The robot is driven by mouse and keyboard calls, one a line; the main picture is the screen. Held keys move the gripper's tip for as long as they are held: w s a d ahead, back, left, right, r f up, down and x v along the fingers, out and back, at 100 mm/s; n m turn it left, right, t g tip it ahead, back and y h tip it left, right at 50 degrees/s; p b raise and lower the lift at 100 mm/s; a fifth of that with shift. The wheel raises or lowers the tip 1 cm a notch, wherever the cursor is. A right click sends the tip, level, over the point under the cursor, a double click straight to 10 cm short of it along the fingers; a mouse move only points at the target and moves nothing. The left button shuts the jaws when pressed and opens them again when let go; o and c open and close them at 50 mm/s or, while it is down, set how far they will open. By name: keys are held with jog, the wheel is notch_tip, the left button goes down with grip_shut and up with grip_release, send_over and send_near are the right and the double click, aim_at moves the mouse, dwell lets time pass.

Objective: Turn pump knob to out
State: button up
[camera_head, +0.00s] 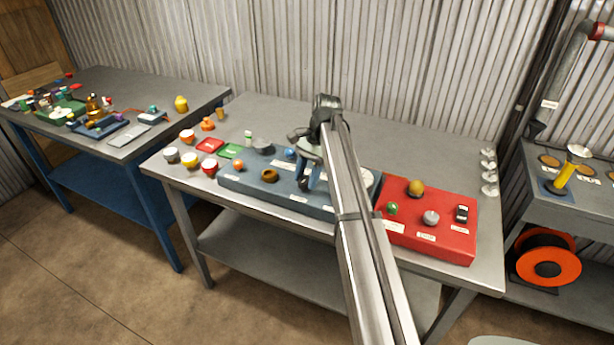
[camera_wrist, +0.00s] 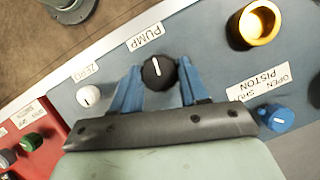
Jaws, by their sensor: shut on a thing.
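The pump knob (camera_wrist: 158,72) is black and round with a white pointer line. It sits on the blue-grey panel (camera_wrist: 205,62), by a PUMP label (camera_wrist: 145,37) that reads upside down in the wrist view. The pointer line is nearly upright in that view, its upper end towards the label. The blue fingers of my gripper (camera_wrist: 159,70) are shut on the knob, one on each side. In the head view my gripper (camera_head: 309,181) is down at the panel and hides the knob. I see no "out" marking clearly.
In the wrist view a white ZERO knob (camera_wrist: 88,95), a brass ring (camera_wrist: 259,24) and a blue piston knob (camera_wrist: 277,117) stand near my fingers. A red panel (camera_head: 455,245) adjoins on the right in the head view. Several coloured caps lie at the table's left.

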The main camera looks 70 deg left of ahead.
jog(key=shift+n, duration=0.6)
jog(key=o, duration=1.1)
jog(key=shift+h, duration=0.3)
jog(key=shift+c, duration=0.2)
